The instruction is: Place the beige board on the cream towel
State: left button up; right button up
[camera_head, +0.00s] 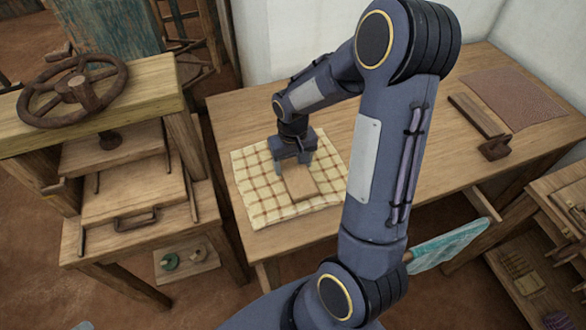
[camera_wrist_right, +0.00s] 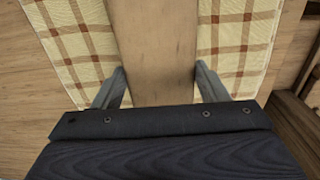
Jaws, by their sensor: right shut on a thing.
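The beige board (camera_head: 301,184) is a flat, plain rectangular piece over the middle of the cream towel (camera_head: 262,206), which has a brown check pattern and lies flat on the wooden table. My right gripper (camera_head: 294,172) points down at the board's far end and is shut on it. In the right wrist view the board (camera_wrist_right: 155,45) runs between the two fingers of the gripper (camera_wrist_right: 160,85), with the towel (camera_wrist_right: 240,40) showing on both sides. I cannot tell whether the board rests on the towel or hovers just above it. My left gripper is not in view.
The table (camera_head: 235,115) is bare behind the towel. A reddish woven mat (camera_head: 515,97) and a dark wooden bar (camera_head: 475,115) lie at its right. A wooden stand with a handwheel (camera_head: 73,90) is at the left. A shelf (camera_head: 540,280) stands at lower right.

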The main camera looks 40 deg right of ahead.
aim_at(293, 166)
notch_tip(293, 166, down, 3)
dwell(0.3)
